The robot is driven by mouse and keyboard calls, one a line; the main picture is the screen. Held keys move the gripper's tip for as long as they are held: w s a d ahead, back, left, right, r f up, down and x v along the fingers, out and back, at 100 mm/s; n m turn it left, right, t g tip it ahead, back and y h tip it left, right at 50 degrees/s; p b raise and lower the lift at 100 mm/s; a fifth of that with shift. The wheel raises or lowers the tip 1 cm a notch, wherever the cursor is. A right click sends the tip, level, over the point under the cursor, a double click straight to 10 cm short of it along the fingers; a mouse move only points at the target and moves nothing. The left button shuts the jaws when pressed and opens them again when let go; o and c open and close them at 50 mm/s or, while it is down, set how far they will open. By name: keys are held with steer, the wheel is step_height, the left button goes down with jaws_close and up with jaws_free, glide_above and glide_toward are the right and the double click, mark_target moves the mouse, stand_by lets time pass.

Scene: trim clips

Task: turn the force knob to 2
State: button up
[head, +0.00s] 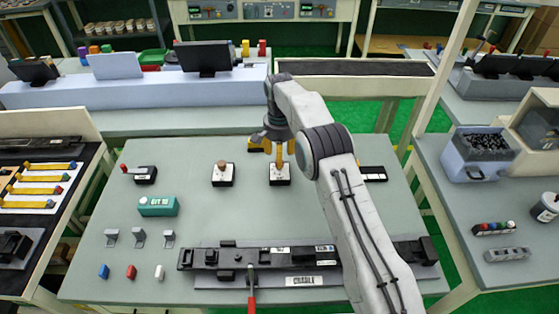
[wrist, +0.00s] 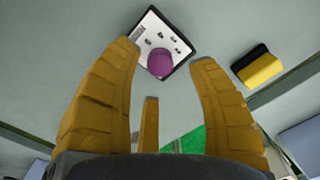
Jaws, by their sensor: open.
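A small box with a white top plate (head: 272,182) stands on the grey table, directly below my gripper (head: 279,158) in the head view. In the wrist view a round purple knob (wrist: 160,62) sits on its white plate (wrist: 150,25), which has several small dark marks. The marks are too small to read, so I cannot tell the knob's setting. My gripper (wrist: 167,56) is open, with its yellow fingers apart and the knob showing between the tips. I cannot tell whether any finger touches the knob. In the head view the fingers largely hide it.
A similar box with a brownish knob (head: 223,167) stands to the left. A yellow and black block (wrist: 258,68) lies close by. A red-tipped switch box (head: 145,174) and teal box (head: 158,206) are further left. A long black fixture (head: 215,260) lies along the front.

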steer(key=shift+r, duration=2.1)
steer(key=shift+r, duration=0.1)
steer(key=shift+d+r, duration=0.1)
steer(key=shift+r, duration=0.2)
steer(key=s+d+r+n+t, duration=0.1)
steer(key=s+d+r+n, duration=0.1)
steer(key=s+d+r, duration=0.45)
steer(key=s+d+r+n+t, duration=0.1)
steer(key=s+d+r, duration=0.2)
steer(key=s+r, duration=0.7)
steer(key=s+d+f+n+t, duration=0.1)
steer(key=s+d, duration=0.1)
steer(key=s, duration=0.9)
steer(key=s+d+f+n+t, duration=0.1)
steer(key=s+d+n, duration=0.1)
steer(key=s, duration=0.9)
steer(key=shift+s+d+t, duration=0.3)
steer(key=shift+d, duration=0.5)
